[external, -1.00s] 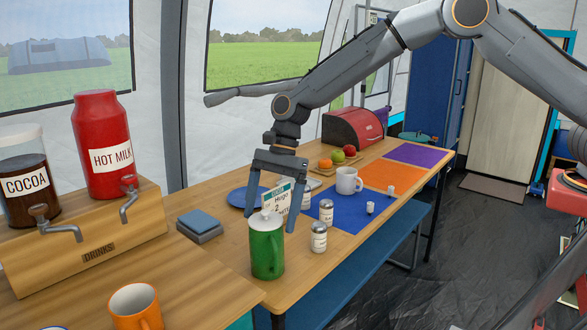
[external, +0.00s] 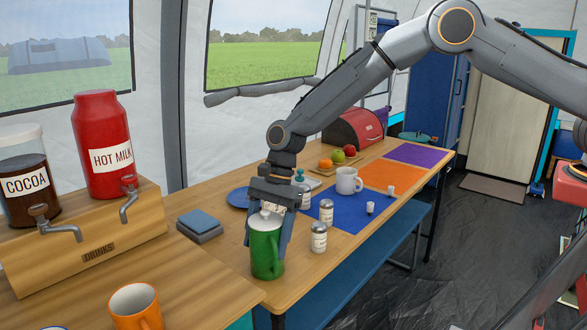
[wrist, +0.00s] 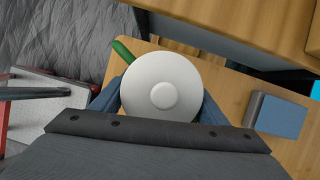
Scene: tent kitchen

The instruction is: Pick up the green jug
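The green jug (external: 267,254) stands upright on the wooden table near its front edge, with a white lid on top. In the wrist view its round white lid (wrist: 161,88) is centred below me, and its green handle (wrist: 123,51) points to the upper left. My gripper (external: 268,238) points down over the jug, one finger on each side of its upper part. The fingers look open about as wide as before. The lid hides where they meet the jug's sides, so contact is not visible.
Salt and pepper shakers (external: 319,237) stand right of the jug. A white mug (external: 348,181) stands on the blue mat (external: 352,214) behind. A blue-topped box (external: 199,225) lies to the left. An orange mug (external: 135,306) stands on the nearer counter.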

